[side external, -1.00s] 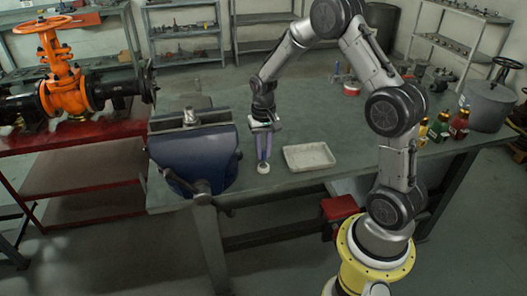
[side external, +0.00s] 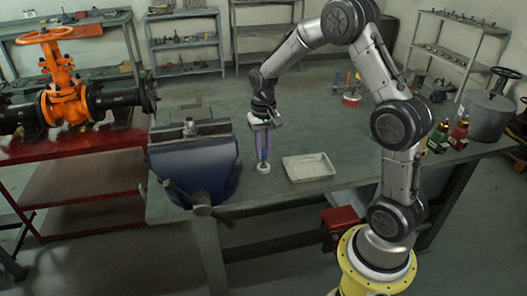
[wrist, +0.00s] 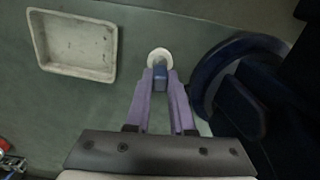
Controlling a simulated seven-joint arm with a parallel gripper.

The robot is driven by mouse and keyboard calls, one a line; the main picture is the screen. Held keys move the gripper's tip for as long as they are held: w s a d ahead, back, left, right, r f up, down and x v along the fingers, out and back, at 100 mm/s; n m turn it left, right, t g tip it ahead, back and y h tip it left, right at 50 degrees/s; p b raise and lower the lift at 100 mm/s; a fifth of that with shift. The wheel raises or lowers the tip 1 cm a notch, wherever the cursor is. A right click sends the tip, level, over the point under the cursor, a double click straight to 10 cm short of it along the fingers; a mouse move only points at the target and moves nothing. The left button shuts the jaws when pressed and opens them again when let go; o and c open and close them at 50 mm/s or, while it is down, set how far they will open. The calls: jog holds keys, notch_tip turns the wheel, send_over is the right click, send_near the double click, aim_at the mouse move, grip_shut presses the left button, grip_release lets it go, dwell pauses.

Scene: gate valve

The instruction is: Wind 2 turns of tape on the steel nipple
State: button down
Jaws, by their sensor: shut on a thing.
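A small white tape roll (side external: 263,168) is at the tips of my gripper (side external: 263,156), to the right of the blue vise. In the wrist view the white roll (wrist: 160,57) shows just past the purple fingers of my gripper (wrist: 161,80). The fingers are shut on a small blue piece at the roll; I cannot tell how the two join. A short steel piece, apparently the nipple (side external: 190,127), stands up at the top of the blue vise (side external: 190,168). I see no tape strand between roll and nipple. The wrist view does not show the nipple.
A shallow whitish tray (side external: 309,168) lies on the green bench right of my gripper; it also shows in the wrist view (wrist: 75,70). The vise is a close obstacle on the left, with its handle (side external: 199,196) in front. Bottles (side external: 458,133) stand at the right.

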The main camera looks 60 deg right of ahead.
notch_tip(320, 180, up, 32)
jog(key=f, duration=0.1)
jog(key=w+a+r, duration=0.1)
jog(key=w+a, duration=0.2)
jog(key=a, duration=0.5)
jog(key=w+a, duration=0.3)
jog(key=a, duration=0.6)
jog(key=shift+a+f, duration=0.2)
jog(key=shift+f, duration=4.8)
jog(key=shift+w, duration=0.4)
jog(key=shift+a, duration=0.1)
